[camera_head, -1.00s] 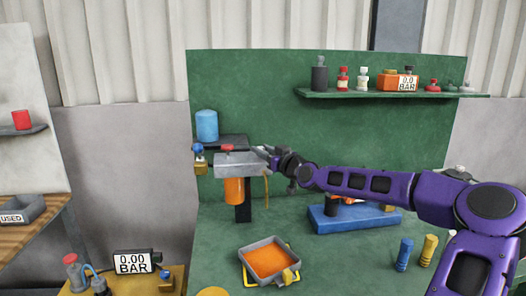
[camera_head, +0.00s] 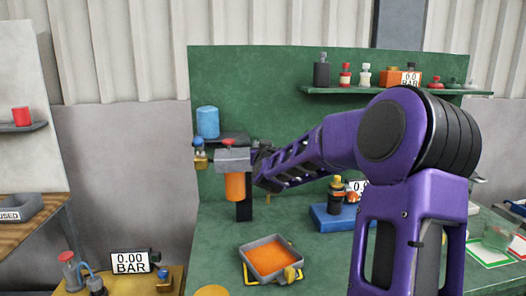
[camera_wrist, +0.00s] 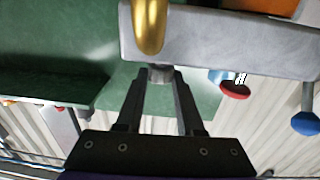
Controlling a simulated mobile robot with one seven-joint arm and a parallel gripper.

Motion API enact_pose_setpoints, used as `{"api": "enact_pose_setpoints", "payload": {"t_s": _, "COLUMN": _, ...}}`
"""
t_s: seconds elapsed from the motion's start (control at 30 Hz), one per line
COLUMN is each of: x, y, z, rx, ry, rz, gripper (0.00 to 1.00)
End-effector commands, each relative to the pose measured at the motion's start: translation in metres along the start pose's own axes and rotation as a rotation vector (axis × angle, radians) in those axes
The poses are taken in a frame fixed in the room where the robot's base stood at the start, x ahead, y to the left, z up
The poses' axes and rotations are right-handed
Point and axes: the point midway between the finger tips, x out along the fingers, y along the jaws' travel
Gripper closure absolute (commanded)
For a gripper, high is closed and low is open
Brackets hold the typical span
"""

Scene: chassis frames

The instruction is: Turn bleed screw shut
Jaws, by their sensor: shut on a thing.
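The grey filter head (camera_head: 232,160) is fixed at the green panel, with an orange bowl (camera_head: 235,187) hanging below it and a red knob (camera_head: 229,143) on top. In the wrist view the grey head (camera_wrist: 215,42) fills the top. A short grey stub, which looks like the bleed screw (camera_wrist: 160,73), sticks out of its side. My gripper (camera_wrist: 161,80) is shut on this screw, a fingertip on each side. In the head view my arm reaches the head from the right; the fingertips and the screw are hard to make out there.
A gold curved pipe (camera_wrist: 150,25) lies close above the fingertips in the wrist view. The red knob (camera_wrist: 234,91) and a blue knob (camera_wrist: 305,123) are to the right.

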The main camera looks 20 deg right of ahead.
Motion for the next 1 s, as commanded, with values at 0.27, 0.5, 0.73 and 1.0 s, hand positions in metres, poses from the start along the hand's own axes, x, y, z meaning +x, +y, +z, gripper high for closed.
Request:
{"api": "enact_pose_setpoints", "payload": {"t_s": 0.27, "x": 0.0003, "y": -0.0047, "z": -0.0005, "rx": 0.0, "ry": 0.0, "rz": 0.121, "gripper": 1.0}}
{"api": "enact_pose_setpoints", "payload": {"t_s": 0.5, "x": 0.0006, "y": -0.0038, "z": -0.0002, "rx": 0.0, "ry": -0.001, "rz": 0.178, "gripper": 1.0}}
{"api": "enact_pose_setpoints", "payload": {"t_s": 0.73, "x": 0.0007, "y": -0.003, "z": 0.0, "rx": 0.0, "ry": -0.001, "rz": 0.195, "gripper": 1.0}}
{"api": "enact_pose_setpoints", "payload": {"t_s": 1.0, "x": 0.0008, "y": -0.0029, "z": 0.0004, "rx": 0.0, "ry": -0.002, "rz": 0.195, "gripper": 1.0}}
